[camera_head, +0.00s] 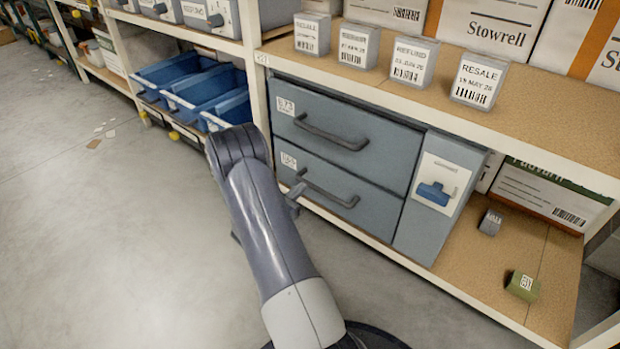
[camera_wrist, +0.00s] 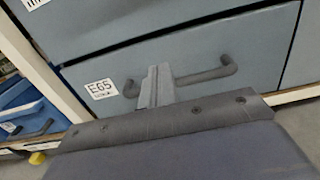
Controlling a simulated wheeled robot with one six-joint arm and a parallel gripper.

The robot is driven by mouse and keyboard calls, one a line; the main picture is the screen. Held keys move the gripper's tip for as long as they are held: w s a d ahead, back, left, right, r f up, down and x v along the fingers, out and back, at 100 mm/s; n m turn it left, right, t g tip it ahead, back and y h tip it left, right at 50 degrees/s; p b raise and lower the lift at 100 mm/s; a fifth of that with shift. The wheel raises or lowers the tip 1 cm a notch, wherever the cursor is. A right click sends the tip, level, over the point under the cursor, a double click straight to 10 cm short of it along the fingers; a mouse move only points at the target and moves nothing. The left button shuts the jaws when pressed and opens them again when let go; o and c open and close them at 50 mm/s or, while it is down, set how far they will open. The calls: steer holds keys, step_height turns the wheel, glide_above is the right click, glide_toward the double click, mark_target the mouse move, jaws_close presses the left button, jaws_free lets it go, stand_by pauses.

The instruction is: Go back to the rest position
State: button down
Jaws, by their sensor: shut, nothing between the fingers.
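My arm reaches forward from the bottom of the head view towards a grey-blue drawer unit (camera_head: 345,160). My gripper (camera_wrist: 160,72) is shut and empty in the wrist view, in front of the lower drawer (camera_wrist: 200,52) and its dark bar handle (camera_wrist: 215,74). The fingers overlap the handle in the picture; I cannot tell if they touch it. Only a small part of the gripper (camera_head: 296,192) shows past my arm in the head view, near the lower drawer's handle (camera_head: 330,190). Both drawers look shut.
Blue bins (camera_head: 190,85) stand left of the drawers. Several small labelled boxes line the shelf (camera_head: 540,110) above. A dark small box (camera_head: 490,222) and a green one (camera_head: 522,286) lie on the low shelf at right. The floor (camera_head: 90,220) at left is largely clear.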

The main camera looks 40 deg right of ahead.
mark_target(329, 165)
steer(key=shift+s+a, duration=0.15)
steer(key=shift+a, duration=0.8)
steer(key=d, duration=0.4)
steer(key=w+d+b, duration=0.1)
steer(key=d, duration=0.4)
steer(key=d+b, duration=0.1)
steer(key=d, duration=0.3)
steer(key=shift+w+d, duration=0.4)
